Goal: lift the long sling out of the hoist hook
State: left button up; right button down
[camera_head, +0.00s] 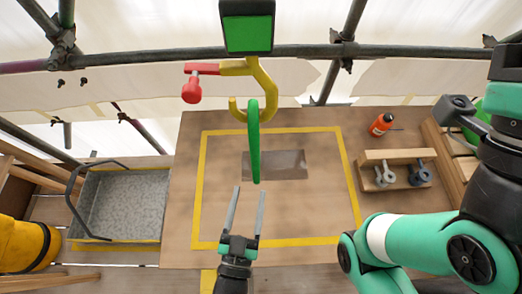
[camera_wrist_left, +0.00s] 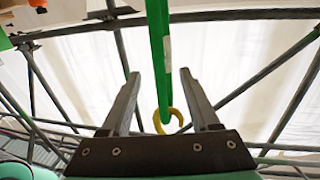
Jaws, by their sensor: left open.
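The long green sling (camera_head: 254,145) hangs as a narrow loop from the yellow hoist hook (camera_head: 266,84), below the green hoist block (camera_head: 247,33). My left gripper (camera_head: 250,190) is open and empty, its fingertips close to the sling's lower end in the head view. In the left wrist view the sling (camera_wrist_left: 158,45) runs down between the two open fingers (camera_wrist_left: 160,75), with no finger visibly touching it. The hook's curve (camera_wrist_left: 177,117) shows behind it. My right gripper is not in view; only my right arm shows at the right.
The board (camera_head: 185,190) has a yellow outline and a dark rectangular recess (camera_head: 290,165). A grey tray (camera_head: 122,200) lies left. A wooden rack with shackles (camera_head: 392,157) and an orange bottle (camera_head: 381,124) stand right.

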aim_at(253, 169)
pick_arm(q)
jog(key=p+x, duration=0.1)
jog(key=x, duration=0.5)
jog(key=shift+r, duration=0.2)
jog(key=shift+x, duration=2.9)
jog(key=shift+d+f, duration=0.1)
grip_shut()
